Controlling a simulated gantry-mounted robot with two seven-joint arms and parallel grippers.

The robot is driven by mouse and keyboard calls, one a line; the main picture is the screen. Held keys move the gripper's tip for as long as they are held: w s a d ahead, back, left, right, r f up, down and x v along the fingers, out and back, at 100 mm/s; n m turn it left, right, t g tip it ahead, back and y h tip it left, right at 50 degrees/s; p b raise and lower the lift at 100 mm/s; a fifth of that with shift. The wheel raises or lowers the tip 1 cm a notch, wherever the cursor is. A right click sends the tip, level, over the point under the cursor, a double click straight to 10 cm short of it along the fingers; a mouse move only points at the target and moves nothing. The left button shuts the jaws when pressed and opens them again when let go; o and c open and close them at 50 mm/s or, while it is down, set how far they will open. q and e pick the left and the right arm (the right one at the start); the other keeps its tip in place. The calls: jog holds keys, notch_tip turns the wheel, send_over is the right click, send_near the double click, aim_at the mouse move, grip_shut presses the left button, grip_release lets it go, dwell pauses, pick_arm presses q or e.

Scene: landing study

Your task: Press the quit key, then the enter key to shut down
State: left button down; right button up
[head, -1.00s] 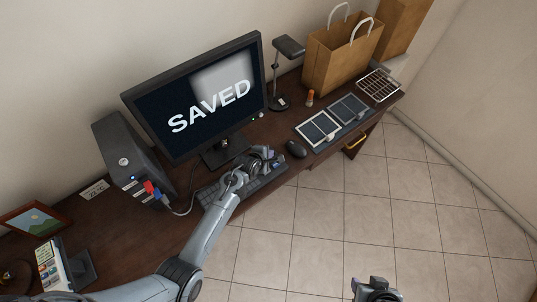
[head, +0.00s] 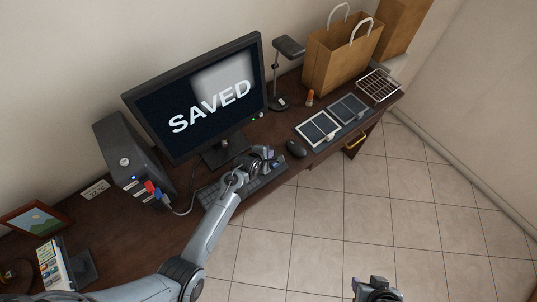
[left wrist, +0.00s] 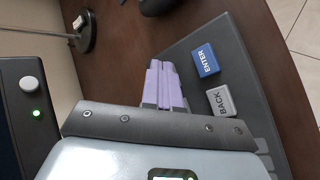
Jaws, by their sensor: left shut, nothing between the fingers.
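The keyboard (head: 212,193) lies on the desk in front of the monitor (head: 196,98), whose screen reads SAVED. My left gripper (head: 274,163) is shut and empty over the keyboard's right end. In the left wrist view its purple fingers (left wrist: 161,66) are together, left of the blue ENTER key (left wrist: 205,60) and the grey BACK key (left wrist: 221,101). Whether the fingertips touch the keyboard I cannot tell. I see no key marked quit; the gripper hides part of the keyboard. My right gripper (head: 375,287) shows only partly at the bottom edge, its fingers unclear.
A black mouse (head: 296,148) lies right of the keyboard. A computer tower (head: 127,155) with plugged cables stands left of the monitor. A desk lamp (head: 287,48), framed panels (head: 318,129) and a paper bag (head: 338,57) stand farther right. The floor in front is clear.

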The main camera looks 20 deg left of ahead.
pick_arm(q)
jog(key=shift+f, duration=0.3)
dwell(0.4)
jog(key=shift+r, duration=0.1)
jog(key=shift+r+p, duration=0.75)
jog(key=shift+p, duration=0.1)
jog(key=shift+r+p, duration=0.6)
jog(key=shift+p, duration=0.05)
notch_tip(320, 180, up, 4)
jog(key=p, duration=0.4)
jog(key=shift+f, duration=0.1)
